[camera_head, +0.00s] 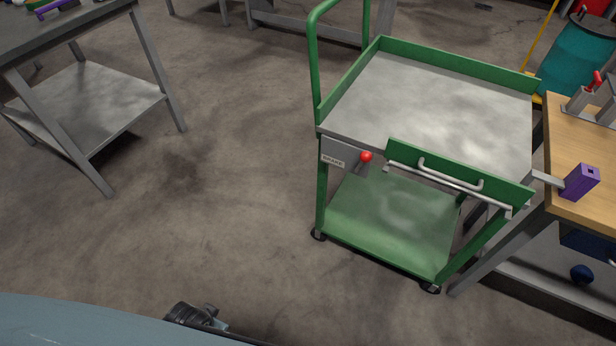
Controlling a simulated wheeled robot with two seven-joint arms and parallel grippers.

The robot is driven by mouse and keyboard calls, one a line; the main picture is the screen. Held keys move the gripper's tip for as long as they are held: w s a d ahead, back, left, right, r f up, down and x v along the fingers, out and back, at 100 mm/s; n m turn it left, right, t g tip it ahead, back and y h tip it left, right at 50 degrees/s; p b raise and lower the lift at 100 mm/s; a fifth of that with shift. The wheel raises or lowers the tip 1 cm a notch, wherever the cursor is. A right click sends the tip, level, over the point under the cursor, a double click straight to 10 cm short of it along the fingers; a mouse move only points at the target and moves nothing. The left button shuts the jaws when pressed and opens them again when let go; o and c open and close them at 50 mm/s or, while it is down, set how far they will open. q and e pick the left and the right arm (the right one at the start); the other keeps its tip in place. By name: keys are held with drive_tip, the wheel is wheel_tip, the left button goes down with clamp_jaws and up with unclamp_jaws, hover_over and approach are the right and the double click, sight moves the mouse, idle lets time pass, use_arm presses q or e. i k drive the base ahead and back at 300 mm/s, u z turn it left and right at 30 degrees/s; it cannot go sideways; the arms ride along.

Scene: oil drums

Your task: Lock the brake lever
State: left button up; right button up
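The brake lever is a short rod with a red ball knob (366,157). It is on the near side of the green cart (455,66), right of a label plate (333,161) that seems to read "BRAKE". The knob sits just below the cart's top deck, left of the lowered-looking green side flap (430,166) with its metal handle. The lever's pivot is small and partly hidden, so I cannot tell its locked or unlocked position. No gripper fingers show in the head view, and nothing touches the lever.
The cart has a bare grey top, a green lower shelf (390,225) and castors. A wooden bench (580,150) with a purple block (580,182) stands close at its right. A grey table (85,95) stands at the left. The floor before the cart is clear.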

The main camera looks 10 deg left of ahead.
sight(364, 157)
drive_tip(key=z, duration=0.55)
drive_tip(key=k, duration=1.25)
drive_tip(key=u, duration=0.3)
drive_tip(key=i, duration=0.7)
drive_tip(key=u, duration=0.45)
drive_tip(key=i, duration=0.7)
drive_tip(key=z, duration=0.15)
